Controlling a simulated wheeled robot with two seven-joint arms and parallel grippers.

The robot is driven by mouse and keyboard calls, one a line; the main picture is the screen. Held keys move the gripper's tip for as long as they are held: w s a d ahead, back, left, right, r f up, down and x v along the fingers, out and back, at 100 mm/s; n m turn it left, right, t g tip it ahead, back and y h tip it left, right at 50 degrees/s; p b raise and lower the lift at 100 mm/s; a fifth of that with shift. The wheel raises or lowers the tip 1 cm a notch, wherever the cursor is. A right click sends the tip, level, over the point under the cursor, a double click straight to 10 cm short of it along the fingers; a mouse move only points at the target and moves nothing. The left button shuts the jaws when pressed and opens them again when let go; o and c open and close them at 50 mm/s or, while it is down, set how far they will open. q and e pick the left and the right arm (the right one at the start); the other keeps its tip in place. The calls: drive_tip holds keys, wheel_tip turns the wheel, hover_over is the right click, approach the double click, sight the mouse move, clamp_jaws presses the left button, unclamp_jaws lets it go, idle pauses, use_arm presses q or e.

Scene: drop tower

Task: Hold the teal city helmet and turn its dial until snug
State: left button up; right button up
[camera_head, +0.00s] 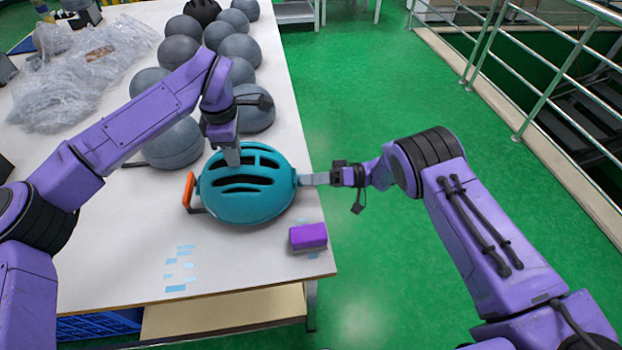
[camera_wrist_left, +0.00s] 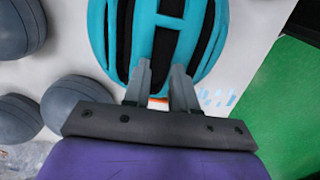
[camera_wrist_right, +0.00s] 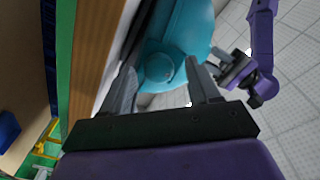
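The teal helmet (camera_head: 247,190) with dark vents sits near the table's right edge; it also shows in the left wrist view (camera_wrist_left: 206,45). My left gripper (camera_head: 232,158) points down at the helmet's far upper side. My right gripper (camera_head: 305,180) reaches in from the right at the helmet's right end. In the right wrist view its fingers (camera_wrist_right: 162,82) are apart, with the small round teal dial (camera_wrist_right: 160,68) between their tips. Finger contact with the dial cannot be made out.
A purple block (camera_head: 308,236) lies near the table's right edge. An orange piece (camera_head: 188,190) stands at the helmet's left.

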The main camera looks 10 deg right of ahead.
use_arm(q)
drive_tip(key=shift+f, duration=0.35)
use_arm(e)
drive_tip(key=s+d, duration=0.1)
drive_tip(key=d, duration=1.1)
use_arm(q)
wheel_tip(320, 180, up, 6)
drive_tip(key=p, duration=0.5)
drive_tip(key=shift+w+r+p, duration=0.15)
drive_tip(key=shift+r+p, duration=0.05)
drive_tip(key=shift+p, duration=0.15)
use_arm(e)
wheel_tip(320, 180, up, 6)
drive_tip(key=shift+f, duration=0.2)
